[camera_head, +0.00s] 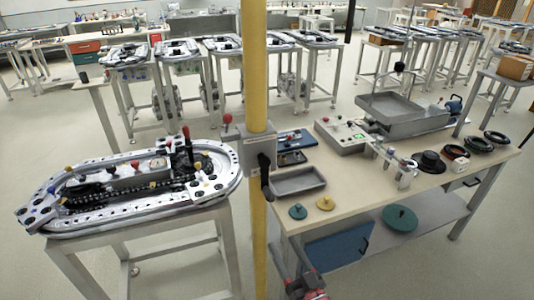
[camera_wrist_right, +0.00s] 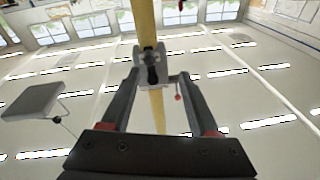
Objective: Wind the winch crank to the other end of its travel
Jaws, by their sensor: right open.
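The winch (camera_head: 254,150) is a grey box fixed to the upright yellow post in the middle of the head view. Its black crank (camera_head: 265,172) hangs on the front side, with the handle end pointing down. In the right wrist view the winch (camera_wrist_right: 165,72) and the dark crank (camera_wrist_right: 152,68) show ahead, between the fingers. My right gripper (camera_head: 306,287) is at the bottom edge of the head view, below the crank and apart from it. It also shows in the wrist view (camera_wrist_right: 158,78), open with nothing between its fingers. My left gripper is not in view.
A workbench (camera_head: 375,215) with a grey tray (camera_head: 298,182), a control box and black rings stands right of the post. A ring track (camera_head: 95,222) on a metal stand is at the left. Clear floor lies in the gap between track stand and bench.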

